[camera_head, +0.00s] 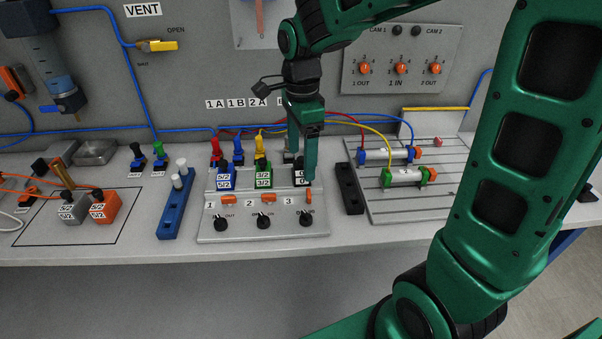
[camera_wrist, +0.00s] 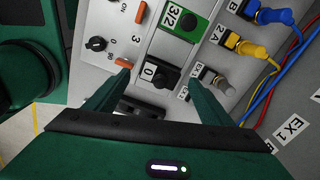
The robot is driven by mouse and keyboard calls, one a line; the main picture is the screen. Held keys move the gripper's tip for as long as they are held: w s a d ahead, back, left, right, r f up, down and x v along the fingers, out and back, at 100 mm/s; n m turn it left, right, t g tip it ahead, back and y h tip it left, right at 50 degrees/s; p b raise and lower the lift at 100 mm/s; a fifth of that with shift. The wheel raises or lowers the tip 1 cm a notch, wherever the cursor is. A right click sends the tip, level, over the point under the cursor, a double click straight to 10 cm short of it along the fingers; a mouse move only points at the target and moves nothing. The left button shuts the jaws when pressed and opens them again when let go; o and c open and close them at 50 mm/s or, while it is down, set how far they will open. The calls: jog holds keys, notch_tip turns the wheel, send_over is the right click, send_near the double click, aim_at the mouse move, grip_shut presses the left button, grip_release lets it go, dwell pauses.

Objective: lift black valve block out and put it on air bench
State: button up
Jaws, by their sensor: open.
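The black valve block (camera_head: 299,180), with a white "0" label, stands in the third slot of the grey valve panel (camera_head: 230,232). In the wrist view the black valve block (camera_wrist: 155,75) lies between my fingertips. My gripper (camera_head: 300,170) points down over it, open, with one finger on each side; its fingers also show in the wrist view (camera_wrist: 160,77). I cannot tell whether they touch the block. The near finger hides part of it in the head view. The light grey air bench (camera_head: 140,222) runs under everything.
Blue and green valve blocks (camera_head: 263,173) stand left of it in the same panel. A black rail (camera_head: 348,190) and a slotted plate with cylinders (camera_head: 440,208) are to the right. Hoses run behind. An outlined area (camera_head: 45,235) at left holds grey and orange blocks.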

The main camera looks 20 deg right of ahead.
jog(key=shift+f, duration=1.15)
jog(key=c, duration=1.2)
jog(key=shift+r, duration=0.15)
jog(key=shift+r, duration=0.65)
notch_tip(320, 180, up, 3)
jog(key=shift+f, duration=0.1)
jog(key=shift+s+a+r, duration=0.85)
jog(key=shift+a+r, duration=0.9)
jog(key=shift+s+a+r, duration=0.8)
jog(key=shift+a+r, duration=0.95)
jog(key=shift+s+a+r, duration=0.85)
jog(key=shift+a+r, duration=0.9)
